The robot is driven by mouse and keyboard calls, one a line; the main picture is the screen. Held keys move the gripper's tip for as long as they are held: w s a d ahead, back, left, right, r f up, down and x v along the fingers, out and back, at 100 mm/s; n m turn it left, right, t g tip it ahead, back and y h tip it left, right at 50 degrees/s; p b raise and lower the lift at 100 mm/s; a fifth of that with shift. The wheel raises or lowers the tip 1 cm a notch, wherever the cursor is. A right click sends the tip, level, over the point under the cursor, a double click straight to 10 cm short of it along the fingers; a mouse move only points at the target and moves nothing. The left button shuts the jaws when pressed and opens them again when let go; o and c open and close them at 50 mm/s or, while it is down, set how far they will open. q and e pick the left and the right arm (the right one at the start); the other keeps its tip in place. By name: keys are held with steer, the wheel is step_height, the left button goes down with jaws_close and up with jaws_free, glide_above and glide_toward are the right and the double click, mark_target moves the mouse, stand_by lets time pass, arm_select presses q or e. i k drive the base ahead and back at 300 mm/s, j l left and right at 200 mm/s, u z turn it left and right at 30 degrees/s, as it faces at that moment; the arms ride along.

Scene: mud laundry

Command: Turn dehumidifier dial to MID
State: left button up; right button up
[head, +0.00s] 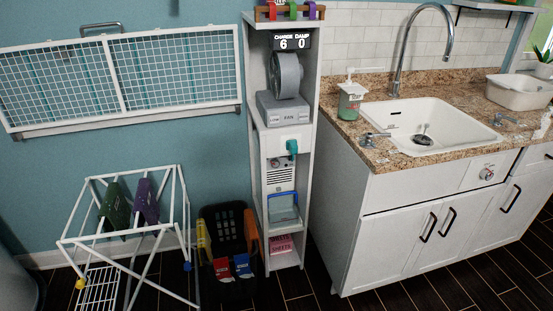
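A small white appliance with a grille (280,178) stands in the tall narrow shelf unit, below a teal plug-like piece (292,147) on a pale panel. It may be the dehumidifier. A small dark round spot (275,162) near its top may be its dial; it is too small to read a setting. A silvery round knob (487,174) with a small red mark sits on the sink cabinet front; I cannot tell what it controls. Neither of my grippers is in view.
A grey fan (286,76) stands above, under a display (293,42) reading CHARGE 6, DAMP 0. A white drying rack (125,235) and black basket (228,228) stand left of the shelf; the sink cabinet (400,233) stands right. Dark floor is open in front.

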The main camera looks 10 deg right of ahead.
mark_target(275, 162)
steer(key=i+l+z, duration=0.1)
steer(key=l, duration=0.35)
steer(key=i+l, duration=0.2)
steer(key=l, duration=0.25)
steer(key=i+l+z, duration=0.15)
steer(key=l, duration=0.3)
steer(key=i+l, duration=0.2)
steer(key=l, duration=0.25)
steer(key=i+l+z, duration=0.15)
steer(key=l, duration=0.25)
steer(key=i+l, duration=0.25)
steer(key=l, duration=0.15)
steer(key=l+z, duration=0.05)
